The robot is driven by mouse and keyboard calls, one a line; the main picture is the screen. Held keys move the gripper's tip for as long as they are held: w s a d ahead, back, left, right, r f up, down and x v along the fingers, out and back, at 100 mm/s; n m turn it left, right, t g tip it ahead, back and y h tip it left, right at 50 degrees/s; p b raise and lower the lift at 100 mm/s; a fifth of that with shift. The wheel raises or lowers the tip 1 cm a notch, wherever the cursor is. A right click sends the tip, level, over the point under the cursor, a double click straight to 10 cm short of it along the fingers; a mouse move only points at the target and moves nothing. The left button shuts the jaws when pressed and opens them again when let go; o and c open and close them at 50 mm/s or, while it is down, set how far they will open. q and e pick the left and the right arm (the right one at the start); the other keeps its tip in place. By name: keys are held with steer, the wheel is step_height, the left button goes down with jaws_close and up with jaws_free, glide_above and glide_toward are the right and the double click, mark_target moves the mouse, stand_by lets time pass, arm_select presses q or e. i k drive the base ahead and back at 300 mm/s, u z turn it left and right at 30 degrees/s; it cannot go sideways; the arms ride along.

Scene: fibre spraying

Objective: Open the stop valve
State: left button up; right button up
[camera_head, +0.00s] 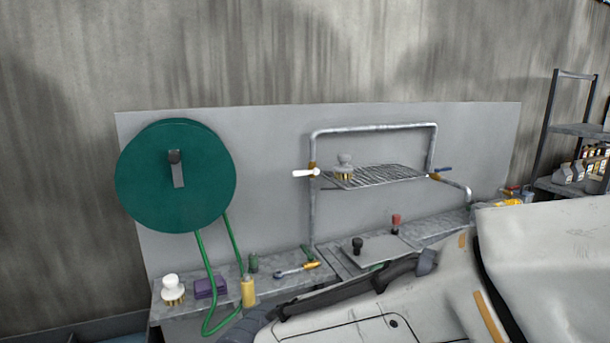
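A grey metal pipe frame (375,128) is fixed to the grey wall panel. A valve with a white lever handle (305,173) and a brass-coloured body sits on its left upright; the lever lies about level. A second valve with a blue lever handle (441,169) sits on the right side of the pipe, its lever also about level. I cannot tell from this view which is the stop valve, or whether either is open. Neither of my grippers can be seen, and nothing is touching the valves.
A green hose reel (175,176) hangs at left. A wire rack (374,178) holds a brush. Brushes, a purple block (210,287) and a yellow bottle (248,291) stand on the bench (190,308). A large pale body with black parts (545,260) blocks the lower right.

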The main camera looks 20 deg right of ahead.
mark_target(315, 170)
steer(key=z, duration=0.9)
steer(key=i, duration=0.35)
steer(key=u, duration=1.35)
